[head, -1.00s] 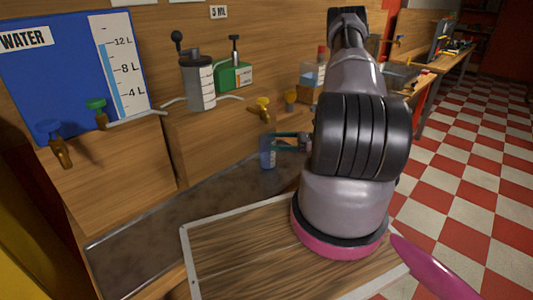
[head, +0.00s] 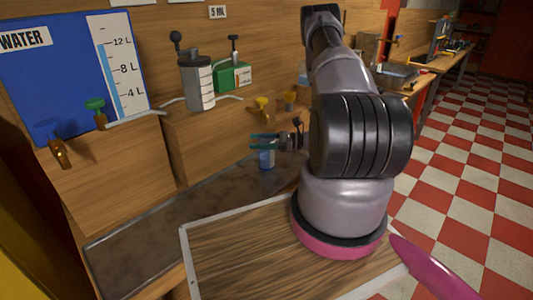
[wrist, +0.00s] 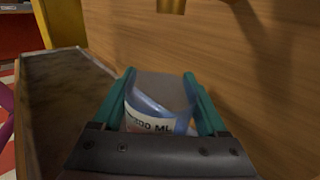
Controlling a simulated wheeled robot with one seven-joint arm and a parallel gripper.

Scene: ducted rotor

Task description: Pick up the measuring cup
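The measuring cup (head: 267,161) is a small clear bluish cup standing upright on the dark counter. In the wrist view the cup (wrist: 155,119) shows part of its printed "ML" marking, between my two teal fingers. My gripper (head: 264,141) is at the cup's upper part, with one finger on each side; in the wrist view its fingertips (wrist: 160,80) stand apart. The fingers look very close to the cup's sides, but I cannot tell whether they touch. The cup's lower part is hidden by my gripper in the wrist view.
The dark counter (head: 175,210) is clear to the left of the cup. A wooden wall stands behind it, with a yellow tap (head: 262,104) above. A grey pump cylinder (head: 199,83) and a green container (head: 234,76) sit on the ledge. A framed wooden board (head: 235,250) lies in front.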

